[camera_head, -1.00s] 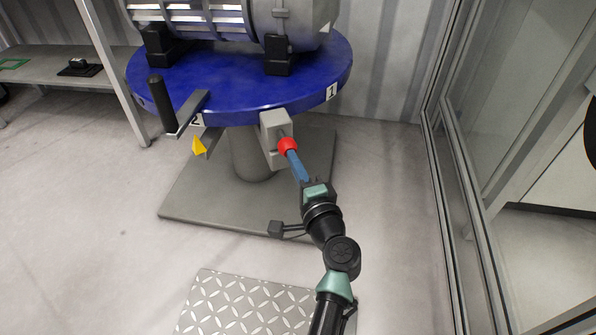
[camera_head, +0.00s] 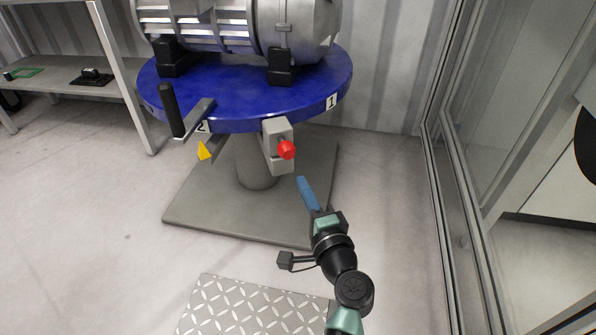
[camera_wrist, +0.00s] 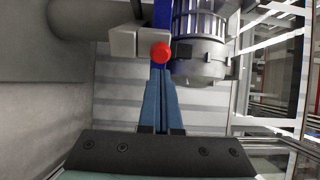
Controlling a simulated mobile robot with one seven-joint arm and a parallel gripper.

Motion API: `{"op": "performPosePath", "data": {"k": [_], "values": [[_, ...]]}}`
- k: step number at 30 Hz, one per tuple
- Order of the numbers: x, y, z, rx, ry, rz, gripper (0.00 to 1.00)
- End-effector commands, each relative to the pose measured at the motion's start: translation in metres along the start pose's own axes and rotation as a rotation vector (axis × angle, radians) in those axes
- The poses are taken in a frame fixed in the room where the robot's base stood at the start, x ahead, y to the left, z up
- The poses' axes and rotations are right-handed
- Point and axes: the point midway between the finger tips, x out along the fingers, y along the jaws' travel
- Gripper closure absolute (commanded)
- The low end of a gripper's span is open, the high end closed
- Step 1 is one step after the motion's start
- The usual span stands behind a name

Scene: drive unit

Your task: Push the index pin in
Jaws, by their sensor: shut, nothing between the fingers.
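The index pin's red knob (camera_head: 286,149) sticks out from a grey block (camera_head: 279,134) under the rim of the blue round table (camera_head: 240,112). In the wrist view the red knob (camera_wrist: 162,52) is just beyond the fingertips, in front of the grey block (camera_wrist: 125,42). My gripper (camera_head: 301,179) is shut and empty, its blue fingers together. In the head view its tips are below and right of the knob, with a gap between them. It also shows in the wrist view (camera_wrist: 158,72). How deep the pin sits is hard to tell.
A black-handled lever (camera_head: 172,110) and a yellow pointer (camera_head: 204,150) are left of the block. A grey motor (camera_head: 240,18) sits on the table. Glass panels (camera_head: 470,170) stand at the right, and a tread plate (camera_head: 250,305) lies in front.

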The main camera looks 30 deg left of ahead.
Motion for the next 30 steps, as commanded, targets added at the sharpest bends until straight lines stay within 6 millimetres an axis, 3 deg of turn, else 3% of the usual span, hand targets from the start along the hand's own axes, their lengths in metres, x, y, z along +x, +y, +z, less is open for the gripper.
{"op": "performPosePath", "data": {"k": [3,10,30], "values": [[-0.028,-0.003,-0.001,0.002,0.004,0.002,1.00],[-0.058,-0.001,0.000,0.000,0.001,0.002,1.00],[-0.063,-0.001,-0.001,-0.004,0.000,0.000,1.00]]}}
